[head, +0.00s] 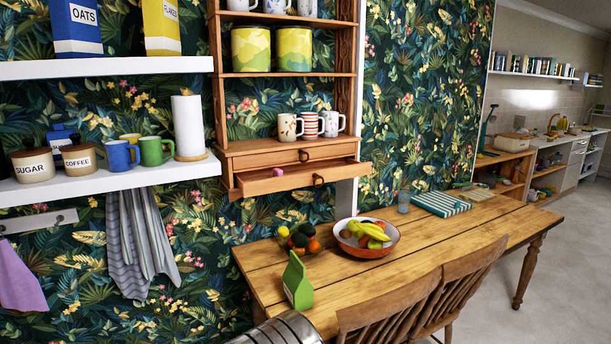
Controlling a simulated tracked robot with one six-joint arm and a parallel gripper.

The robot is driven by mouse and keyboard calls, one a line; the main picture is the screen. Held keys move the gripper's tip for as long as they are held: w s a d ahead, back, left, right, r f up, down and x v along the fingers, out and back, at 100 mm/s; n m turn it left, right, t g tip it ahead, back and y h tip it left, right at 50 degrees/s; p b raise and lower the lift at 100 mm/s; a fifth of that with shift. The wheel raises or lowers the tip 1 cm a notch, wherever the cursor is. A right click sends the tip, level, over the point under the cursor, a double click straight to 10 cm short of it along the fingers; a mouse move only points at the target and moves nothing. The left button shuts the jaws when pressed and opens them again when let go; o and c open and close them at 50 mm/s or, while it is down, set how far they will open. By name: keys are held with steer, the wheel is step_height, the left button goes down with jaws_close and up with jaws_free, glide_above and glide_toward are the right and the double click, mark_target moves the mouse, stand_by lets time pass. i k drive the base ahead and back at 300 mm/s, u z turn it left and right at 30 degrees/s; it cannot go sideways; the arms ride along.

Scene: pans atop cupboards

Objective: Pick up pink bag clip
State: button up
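A small pink object (278,172), likely the pink bag clip, shows at the pulled-out lower drawer (290,182) of the wooden wall shelf. It is too small for its shape to be clear. My gripper is not in view.
White shelves (110,180) hold canisters and mugs at left.

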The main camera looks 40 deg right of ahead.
mark_target(276, 172)
steer(key=z, duration=0.05)
steer(key=i, duration=1)
steer(key=z, duration=0.1)
